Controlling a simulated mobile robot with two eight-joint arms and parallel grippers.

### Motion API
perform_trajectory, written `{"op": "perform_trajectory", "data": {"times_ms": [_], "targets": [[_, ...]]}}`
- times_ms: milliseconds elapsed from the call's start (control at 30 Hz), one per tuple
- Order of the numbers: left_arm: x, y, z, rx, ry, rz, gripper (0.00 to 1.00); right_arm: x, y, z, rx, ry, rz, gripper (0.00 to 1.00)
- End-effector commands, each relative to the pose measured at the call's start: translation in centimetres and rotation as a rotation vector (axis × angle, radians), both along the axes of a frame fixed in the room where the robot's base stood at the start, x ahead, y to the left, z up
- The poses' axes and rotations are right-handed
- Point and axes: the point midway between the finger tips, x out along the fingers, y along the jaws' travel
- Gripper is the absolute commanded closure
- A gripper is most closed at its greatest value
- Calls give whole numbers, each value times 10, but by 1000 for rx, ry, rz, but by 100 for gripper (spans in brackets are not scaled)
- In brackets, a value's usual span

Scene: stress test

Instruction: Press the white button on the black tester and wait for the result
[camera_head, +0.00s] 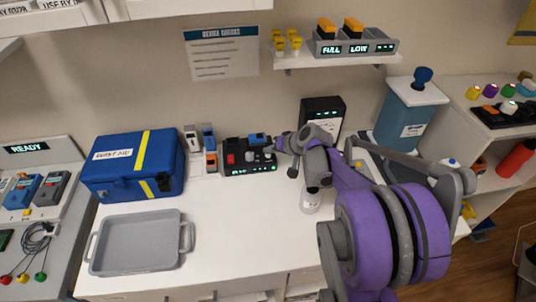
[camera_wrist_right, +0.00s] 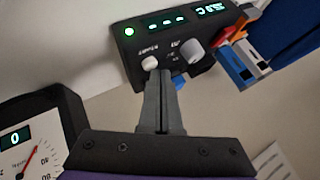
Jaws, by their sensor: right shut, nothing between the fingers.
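The black tester (camera_head: 236,170) stands on the white counter, right of the blue first aid case. In the right wrist view, the tester (camera_wrist_right: 140,42) has lit displays, a green light, a grey knob (camera_wrist_right: 191,50) and a white button (camera_wrist_right: 149,63). In the head view the right gripper (camera_head: 284,144) is at the tester's right end. My left gripper is not in view.
A black gauge box (camera_head: 322,106) stands close right of the tester; its dial (camera_wrist_right: 22,148) shows in the wrist view. The blue first aid case (camera_head: 120,178) and a grey tray (camera_head: 138,245) are on the left. The counter's front middle is clear. A shelf (camera_head: 340,60) hangs above.

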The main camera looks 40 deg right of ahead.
Motion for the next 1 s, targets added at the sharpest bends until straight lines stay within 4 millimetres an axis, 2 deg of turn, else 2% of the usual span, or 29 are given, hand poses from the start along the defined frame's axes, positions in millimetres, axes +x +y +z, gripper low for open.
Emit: {"op": "perform_trajectory", "data": {"times_ms": [733,1000], "targets": [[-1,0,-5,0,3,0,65,0,0,-6,0,1,1,100],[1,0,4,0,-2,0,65,0,0,5,1,-1,1,100]]}}
